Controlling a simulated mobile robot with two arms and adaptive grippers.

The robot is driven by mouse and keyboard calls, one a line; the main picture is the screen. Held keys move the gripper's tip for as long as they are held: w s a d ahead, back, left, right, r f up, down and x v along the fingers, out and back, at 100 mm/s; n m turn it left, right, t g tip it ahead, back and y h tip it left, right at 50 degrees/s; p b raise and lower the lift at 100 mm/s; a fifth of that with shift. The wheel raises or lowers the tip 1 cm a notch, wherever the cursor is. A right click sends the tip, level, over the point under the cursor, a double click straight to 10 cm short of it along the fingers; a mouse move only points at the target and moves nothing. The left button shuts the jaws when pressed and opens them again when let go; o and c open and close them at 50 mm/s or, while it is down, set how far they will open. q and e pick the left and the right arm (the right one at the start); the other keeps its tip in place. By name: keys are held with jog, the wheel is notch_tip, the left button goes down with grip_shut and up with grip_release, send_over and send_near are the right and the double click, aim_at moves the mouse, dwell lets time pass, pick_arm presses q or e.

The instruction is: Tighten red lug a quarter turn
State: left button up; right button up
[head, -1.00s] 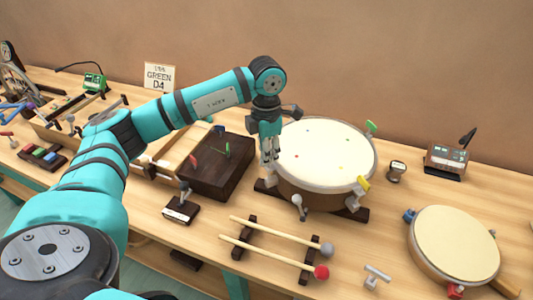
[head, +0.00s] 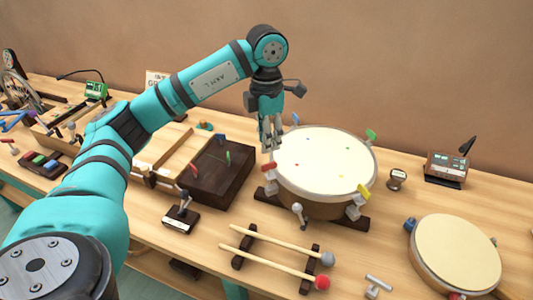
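The large drum (head: 325,165) with a cream head stands on dark wooden feet right of the middle. It has a green lug (head: 371,135), a yellow lug (head: 364,192) and a blue lug (head: 296,118). My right gripper is out of view.
A dark box (head: 215,180) with coloured pegs stands left of the large drum. Two mallets (head: 275,262) lie on a rack in front. A grey T-shaped key (head: 377,284) lies near the front edge. A small meter (head: 446,168) stands at back right.

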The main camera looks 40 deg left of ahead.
pick_arm(q)
notch_tip(320, 180, up, 4)
